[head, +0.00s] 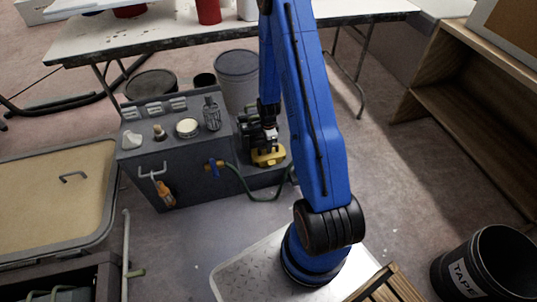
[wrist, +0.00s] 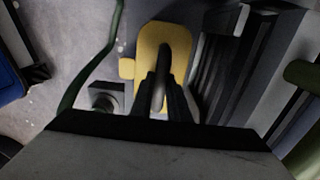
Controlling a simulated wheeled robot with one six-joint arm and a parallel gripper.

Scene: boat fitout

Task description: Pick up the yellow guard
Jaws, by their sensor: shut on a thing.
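The yellow guard (head: 268,156) is at the right part of the grey cabinet, low beside its front. In the wrist view the yellow guard (wrist: 150,45) is a rounded yellow plate with a dark upright grip in its middle. My gripper (head: 268,146) points down onto it from above. In the wrist view my gripper's fingers (wrist: 162,88) are shut on the guard's grip and hide part of the plate. I cannot tell whether the guard still touches what is under it.
A dark bin (head: 490,265) stands at the lower right. Open floor (head: 395,175) lies right of my arm.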

